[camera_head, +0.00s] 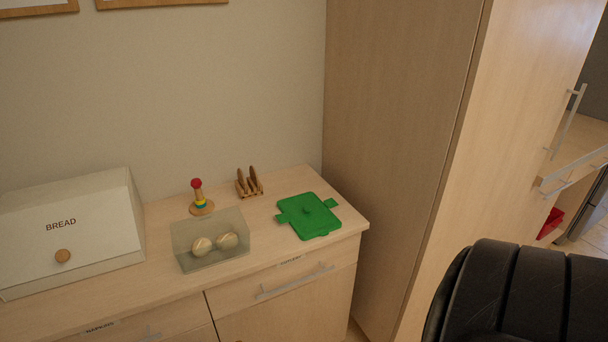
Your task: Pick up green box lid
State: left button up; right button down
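The green box lid (309,216) lies flat on the right end of the wooden counter, close to its front right edge. It is bright green, roughly square, with tabs at its sides and a small raised knob in the middle. I cannot tell whether a box is under it. Neither of my grippers shows in the head view.
On the wooden counter (150,285), left of the lid, stand a clear container (183,240) with two round pale items (202,246), a red-topped stand (197,198), a small wooden rack (249,184) and a white bread box (62,238). A tall cabinet (390,130) borders the right.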

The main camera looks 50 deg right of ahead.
aim_at(310, 218)
jog(key=z, duration=1.65)
